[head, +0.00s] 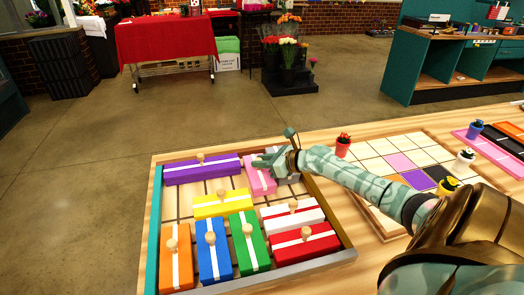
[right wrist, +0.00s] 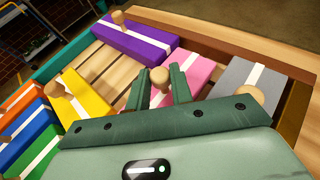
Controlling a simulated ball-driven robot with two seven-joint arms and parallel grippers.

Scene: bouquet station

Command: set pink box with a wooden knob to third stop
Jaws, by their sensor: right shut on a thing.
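The pink box (head: 259,182) with a white stripe lies in the upper right part of a wooden sliding-box tray (head: 154,232). It also shows in the right wrist view (right wrist: 200,70). My right gripper (head: 262,162) is over its far end. In the right wrist view its green fingers stand on both sides of the round wooden knob (right wrist: 159,76) and are shut on it. The knob is hidden by my gripper in the head view. No stop marks can be made out. My left gripper is not in view.
A purple box (head: 190,172) lies left of the pink box, a grey box (right wrist: 250,82) right of it. Yellow (head: 222,205), white and red boxes lie nearer; orange, blue and green ones stand along the near left. Bare slats show between the purple and yellow boxes.

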